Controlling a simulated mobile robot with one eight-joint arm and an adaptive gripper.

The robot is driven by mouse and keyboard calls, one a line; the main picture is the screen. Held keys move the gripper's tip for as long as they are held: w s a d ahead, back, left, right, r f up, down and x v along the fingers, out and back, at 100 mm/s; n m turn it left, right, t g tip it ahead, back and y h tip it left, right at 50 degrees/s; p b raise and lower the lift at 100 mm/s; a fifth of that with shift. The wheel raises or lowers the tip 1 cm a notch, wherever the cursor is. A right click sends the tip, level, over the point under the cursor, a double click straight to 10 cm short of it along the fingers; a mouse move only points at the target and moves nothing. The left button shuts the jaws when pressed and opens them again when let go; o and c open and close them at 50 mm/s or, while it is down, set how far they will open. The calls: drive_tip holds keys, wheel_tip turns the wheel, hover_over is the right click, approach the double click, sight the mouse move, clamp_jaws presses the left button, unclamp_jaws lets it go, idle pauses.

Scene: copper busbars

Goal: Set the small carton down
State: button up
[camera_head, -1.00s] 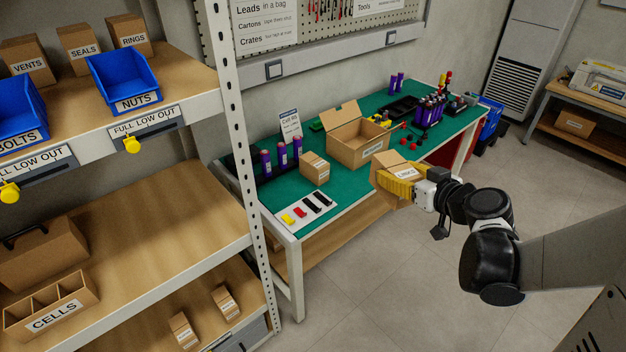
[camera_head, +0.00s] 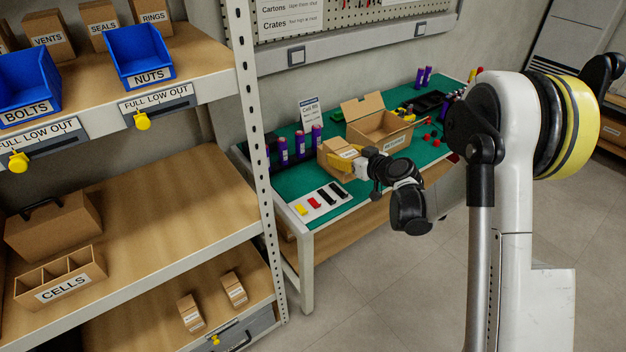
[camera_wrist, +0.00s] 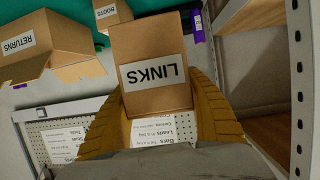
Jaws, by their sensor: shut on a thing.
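The small carton, labelled LINKS (camera_wrist: 155,35), fills the middle of the wrist view, its label upside down. The yellow fingers of my gripper (camera_wrist: 160,78) are shut on its two sides. In the head view my gripper (camera_head: 352,163) reaches in over the front of the green-topped bench (camera_head: 287,187), with brown carton surfaces at its fingers. There the held carton and the carton behind overlap, so I cannot part them clearly. Whether the carton's underside touches the bench is hidden.
A BOOTS carton (camera_wrist: 112,14) stands behind, near the open RETURNS box (camera_head: 375,128). Purple bottles (camera_head: 299,146) stand to the left. A white tray with coloured strips (camera_head: 320,201) lies in front. A shelf upright (camera_head: 256,150) rises at left.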

drive_tip(key=shift+n+g+y, duration=0.3)
drive_tip(key=shift+n+y, duration=0.1)
drive_tip(key=shift+w+a+f+b, duration=1.1)
drive_tip(key=shift+w+a+f, duration=0.65)
drive_tip(key=shift+a+f, duration=0.9)
drive_tip(key=shift+w+a+f+b, duration=1.15)
drive_tip(key=shift+w+a+f, duration=0.65)
drive_tip(key=shift+a+f, duration=0.85)
drive_tip(key=shift+w+a+f+b, duration=1.1)
drive_tip(key=shift+w+a+f, duration=0.65)
drive_tip(key=shift+a+f, duration=0.85)
drive_tip(key=shift+f, duration=0.1)
drive_tip(key=shift+f, duration=0.15)
drive_tip(key=o, duration=1.4)
